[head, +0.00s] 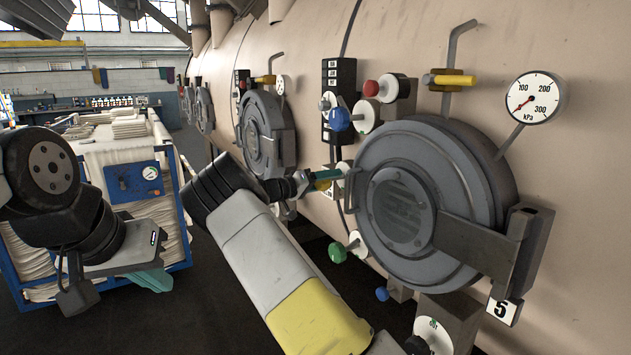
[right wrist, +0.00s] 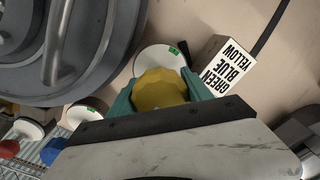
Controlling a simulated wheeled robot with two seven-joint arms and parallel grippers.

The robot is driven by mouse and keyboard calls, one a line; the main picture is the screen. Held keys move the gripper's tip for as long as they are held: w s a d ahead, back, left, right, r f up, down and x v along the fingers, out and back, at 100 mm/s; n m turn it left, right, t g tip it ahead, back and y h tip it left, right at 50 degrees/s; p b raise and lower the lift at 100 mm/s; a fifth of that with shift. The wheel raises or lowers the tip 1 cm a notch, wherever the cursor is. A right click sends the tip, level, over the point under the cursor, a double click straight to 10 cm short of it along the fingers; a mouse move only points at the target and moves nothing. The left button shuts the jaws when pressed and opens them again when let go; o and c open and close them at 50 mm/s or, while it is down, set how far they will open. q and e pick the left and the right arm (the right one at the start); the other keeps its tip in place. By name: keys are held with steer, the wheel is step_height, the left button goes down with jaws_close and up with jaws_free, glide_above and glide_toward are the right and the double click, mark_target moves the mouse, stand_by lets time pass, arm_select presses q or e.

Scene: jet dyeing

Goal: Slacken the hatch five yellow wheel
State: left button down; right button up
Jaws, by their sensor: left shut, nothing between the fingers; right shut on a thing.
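Hatch five (head: 400,205) is a round grey door on the vessel, with a "5" plate (head: 503,310) at its lower right. In the right wrist view the faceted yellow wheel (right wrist: 160,90) sits between the teal fingers of my right gripper, which is shut on it. A white dial disc (right wrist: 158,58) with a green mark lies behind the wheel. In the head view my right gripper (head: 327,176) reaches to the left side of the hatch, and the wheel is mostly hidden there. My left gripper (head: 152,279) is shut and empty, low at the left, away from the vessel.
A blue wheel (head: 338,119), red wheel (head: 371,88) and green wheel (head: 338,252) surround the hatch. A pressure gauge (head: 533,98) is at upper right. A sign reading GREEN BLUE YELLOW (right wrist: 229,68) is near the yellow wheel. A blue-framed cloth cart (head: 184,205) stands at left.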

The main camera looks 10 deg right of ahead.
steer(key=shift+a+f, duration=0.1)
stand_by(0.4)
steer(key=o, duration=1.4)
steer(key=shift+c, duration=0.2)
